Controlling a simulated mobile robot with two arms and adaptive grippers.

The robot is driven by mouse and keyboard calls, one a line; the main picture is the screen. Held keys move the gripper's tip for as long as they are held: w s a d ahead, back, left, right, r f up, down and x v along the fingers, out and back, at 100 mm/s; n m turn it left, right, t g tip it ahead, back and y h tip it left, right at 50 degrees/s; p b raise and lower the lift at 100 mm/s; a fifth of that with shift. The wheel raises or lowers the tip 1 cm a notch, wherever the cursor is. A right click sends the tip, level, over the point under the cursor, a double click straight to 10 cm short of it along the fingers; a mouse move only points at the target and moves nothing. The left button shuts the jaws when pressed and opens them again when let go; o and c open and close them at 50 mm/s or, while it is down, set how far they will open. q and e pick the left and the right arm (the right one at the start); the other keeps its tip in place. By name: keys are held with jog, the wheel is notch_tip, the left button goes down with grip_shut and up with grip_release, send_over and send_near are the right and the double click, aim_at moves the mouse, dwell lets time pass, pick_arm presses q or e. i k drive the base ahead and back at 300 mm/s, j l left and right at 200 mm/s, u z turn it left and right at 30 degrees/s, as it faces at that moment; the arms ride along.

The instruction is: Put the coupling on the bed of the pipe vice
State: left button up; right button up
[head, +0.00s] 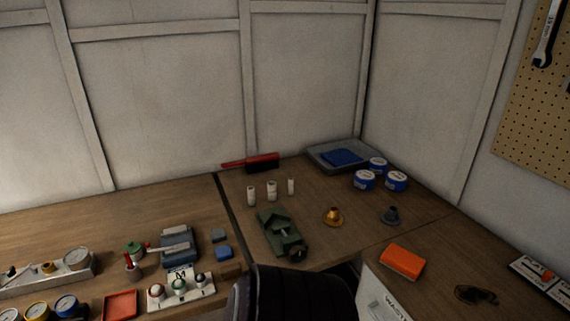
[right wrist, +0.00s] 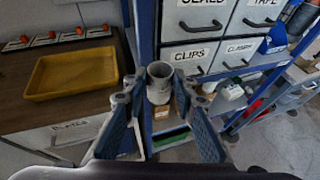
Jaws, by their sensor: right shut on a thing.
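The pipe vice (head: 283,234) is green and stands on the wooden bench in the head view. No coupling shows on its bed, though details there are small. In the right wrist view my right gripper (right wrist: 159,95) is shut on a pale grey, hollow cylindrical piece, which looks like the coupling (right wrist: 159,72). It sits between the fingertips with its open end showing. The right gripper is away from the vice, in front of a blue-framed drawer rack. My left gripper is in neither view.
Near the vice stand white cylinders (head: 271,190), a brass fitting (head: 333,216) and a dark grey fitting (head: 390,215). Blue-and-white tins (head: 396,181) and a grey tray (head: 318,159) are behind. In the right wrist view, a yellow tray (right wrist: 70,74) lies beside the labelled drawers (right wrist: 192,57).

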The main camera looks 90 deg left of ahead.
aim_at(277, 223)
jog(key=u, duration=1.5)
jog(key=i+j+u, duration=0.1)
jog(key=j+u, duration=0.2)
jog(key=i+j+u, duration=0.1)
jog(key=j+u, duration=0.2)
jog(key=i+j+u, duration=0.15)
jog(key=j+u, duration=0.2)
